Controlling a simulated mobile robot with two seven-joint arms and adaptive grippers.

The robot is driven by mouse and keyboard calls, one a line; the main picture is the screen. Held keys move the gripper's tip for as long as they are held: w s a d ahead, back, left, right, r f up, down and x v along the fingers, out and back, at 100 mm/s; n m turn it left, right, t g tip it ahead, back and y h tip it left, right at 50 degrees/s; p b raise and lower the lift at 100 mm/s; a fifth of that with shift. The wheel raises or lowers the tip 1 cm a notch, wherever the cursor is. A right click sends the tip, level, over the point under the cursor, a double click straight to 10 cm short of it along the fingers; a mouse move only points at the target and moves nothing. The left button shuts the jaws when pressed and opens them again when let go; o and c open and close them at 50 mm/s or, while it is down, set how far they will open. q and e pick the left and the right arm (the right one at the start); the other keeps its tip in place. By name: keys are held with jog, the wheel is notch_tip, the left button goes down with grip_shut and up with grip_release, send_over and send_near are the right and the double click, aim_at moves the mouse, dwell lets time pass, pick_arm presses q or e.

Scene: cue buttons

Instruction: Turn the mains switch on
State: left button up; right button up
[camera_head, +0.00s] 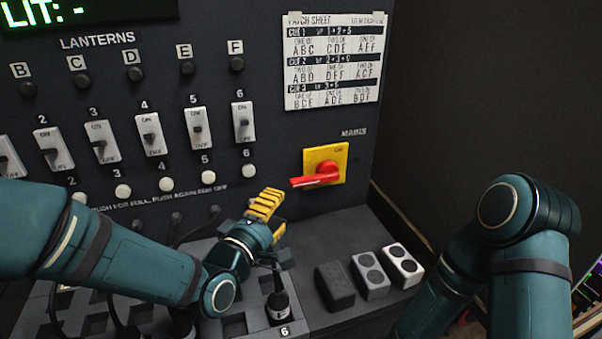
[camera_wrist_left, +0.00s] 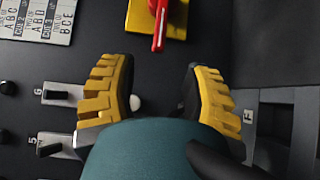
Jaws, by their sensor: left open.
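The mains switch is a red rotary handle (camera_head: 316,177) on a yellow plate (camera_head: 340,154), at the right of the dark panel under the word MAINS. The handle lies near level, its tip pointing left. In the left wrist view the red handle (camera_wrist_left: 159,28) and yellow plate (camera_wrist_left: 178,28) are at the top, ahead of the fingers. My left gripper (camera_head: 265,204), with yellow ribbed fingers, is left of and below the switch, apart from it. In the left wrist view its fingers (camera_wrist_left: 160,85) are spread, with nothing held between them. My right gripper is out of view.
Lettered knobs, toggle switches (camera_head: 150,135) and white buttons (camera_head: 166,185) fill the panel left of the switch. A patch sheet (camera_head: 332,60) hangs above it. Below are a plug (camera_head: 279,305) marked 6, small blocks (camera_head: 370,281) on the ledge and cables. My right arm stands at right.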

aim_at(298, 185)
pick_arm(q)
jog(key=x, duration=1.1)
grip_shut()
